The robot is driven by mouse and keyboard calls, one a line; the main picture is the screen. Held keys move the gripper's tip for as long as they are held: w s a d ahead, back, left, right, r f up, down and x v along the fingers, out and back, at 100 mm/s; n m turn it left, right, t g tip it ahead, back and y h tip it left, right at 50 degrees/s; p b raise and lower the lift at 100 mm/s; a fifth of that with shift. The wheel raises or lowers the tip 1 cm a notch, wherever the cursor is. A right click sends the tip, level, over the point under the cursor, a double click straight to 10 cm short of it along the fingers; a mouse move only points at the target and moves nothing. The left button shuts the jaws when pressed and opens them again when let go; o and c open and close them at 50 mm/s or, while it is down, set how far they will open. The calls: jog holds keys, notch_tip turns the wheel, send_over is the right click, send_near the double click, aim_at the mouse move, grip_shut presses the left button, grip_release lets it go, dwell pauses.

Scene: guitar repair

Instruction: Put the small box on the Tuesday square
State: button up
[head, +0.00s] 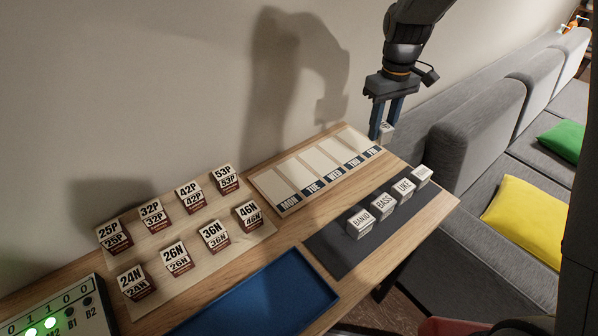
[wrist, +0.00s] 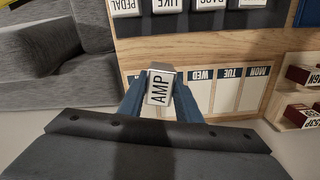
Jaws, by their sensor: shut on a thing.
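My gripper (head: 382,128) is shut on a small white box (head: 386,133) near the far end of the table. In the wrist view the box (wrist: 159,88) reads AMP and sits between the blue fingers. The white day board lies on the wooden table, with squares marked MON, TUE, WED, THU and FRI. The Tuesday square (head: 310,172) is second from the MON end and looks empty; it also shows in the wrist view (wrist: 228,94). The held box is beyond the FRI end in the head view, and appears above the surface.
Several small boxes, such as BANJO (head: 360,223) and UKE (head: 403,188), stand on a dark mat (head: 335,247). A rack (head: 195,237) of numbered boxes, a blue tray (head: 270,298) and a lit panel (head: 60,312) are at the left. A wall runs behind; a grey sofa (head: 480,130) stands at the right.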

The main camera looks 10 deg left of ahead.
jog(key=s+a+n, duration=0.3)
jog(key=a+n, duration=0.7)
jog(key=a, duration=0.1)
jog(key=s+a+n, duration=0.3)
jog(key=a+n, duration=0.7)
jog(key=n, duration=0.1)
notch_tip(320, 180, down, 11)
jog(key=p, duration=0.3)
jog(key=shift+r, duration=0.2)
jog(key=shift+f, duration=0.15)
jog(key=o, duration=1.1)
notch_tip(320, 180, up, 12)
jog(key=b, duration=0.3)
jog(key=shift+r+b, duration=0.2)
jog(key=shift+b, duration=0.2)
